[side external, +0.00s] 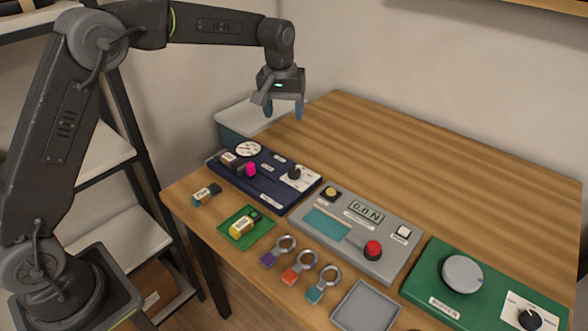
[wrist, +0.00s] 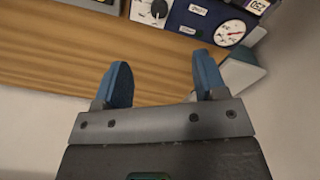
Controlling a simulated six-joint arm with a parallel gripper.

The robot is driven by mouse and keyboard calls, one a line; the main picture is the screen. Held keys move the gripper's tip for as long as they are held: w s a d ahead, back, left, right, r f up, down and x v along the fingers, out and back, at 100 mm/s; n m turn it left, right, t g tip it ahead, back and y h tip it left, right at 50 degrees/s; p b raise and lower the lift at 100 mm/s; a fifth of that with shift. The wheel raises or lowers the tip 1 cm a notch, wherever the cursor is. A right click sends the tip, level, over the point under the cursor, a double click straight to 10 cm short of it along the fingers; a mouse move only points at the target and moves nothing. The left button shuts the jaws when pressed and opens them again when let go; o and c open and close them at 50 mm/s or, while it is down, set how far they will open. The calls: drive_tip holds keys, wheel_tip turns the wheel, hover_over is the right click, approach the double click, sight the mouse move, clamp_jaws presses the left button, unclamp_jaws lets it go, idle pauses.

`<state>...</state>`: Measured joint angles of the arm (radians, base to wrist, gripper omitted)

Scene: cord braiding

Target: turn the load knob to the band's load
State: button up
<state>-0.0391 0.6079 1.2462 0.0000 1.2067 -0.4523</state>
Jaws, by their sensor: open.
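A dark blue panel (side external: 262,193) lies at the table's left end. It carries a round white gauge (side external: 248,149), a pink knob (side external: 251,169) and a black knob (side external: 294,173) on a white scale plate. Another black knob (side external: 529,319) sits on a white scale plate on the green panel (side external: 430,283). I cannot read which knob is the load knob. A yellow labelled piece (side external: 243,226) lies in a green tray (side external: 262,236); I cannot make out the band's load. My gripper (side external: 284,108) is open and empty, high above the table, fingers down. The wrist view shows its blue fingers apart (wrist: 162,68) and the gauge (wrist: 230,33).
A grey panel (side external: 340,246) has a display reading 0.0 N and a red button (side external: 373,249). Along the front edge lie ringed tags (side external: 302,266), a grey tray (side external: 366,307) and a small labelled piece (side external: 206,194). A lidded bin (side external: 240,122) stands behind. The table's back is clear.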

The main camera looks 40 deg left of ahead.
drive_tip(key=n+g, duration=0.1)
approach(294, 171)
wheel_tip(294, 171, down, 9)
drive_tip(key=shift+f, duration=0.15)
idle(0.4)
drive_tip(key=c, duration=0.9)
